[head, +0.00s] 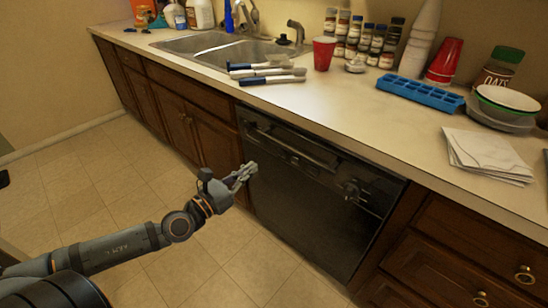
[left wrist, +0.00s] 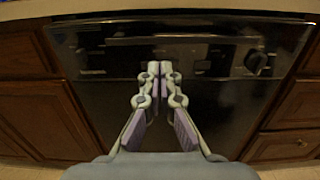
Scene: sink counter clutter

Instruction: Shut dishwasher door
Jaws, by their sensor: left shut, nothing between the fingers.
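The black dishwasher door (head: 305,205) stands upright in the cabinet front, looking flush with the wooden cabinets beside it. Its control panel with a round knob (left wrist: 256,62) runs along the top in the left wrist view. My left gripper (head: 247,172) is in front of the door's left side, with its fingers pointing at it. In the left wrist view its fingertips (left wrist: 160,68) are together with nothing between them, in front of the panel. I cannot tell whether they touch the door. My right gripper is not in view.
The counter (head: 340,105) above holds brushes (head: 268,72), a red cup (head: 323,53), spice jars, a blue ice tray (head: 420,93), bowls and napkins (head: 487,155). Wooden cabinets flank the dishwasher. The tiled floor (head: 90,195) in front is clear.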

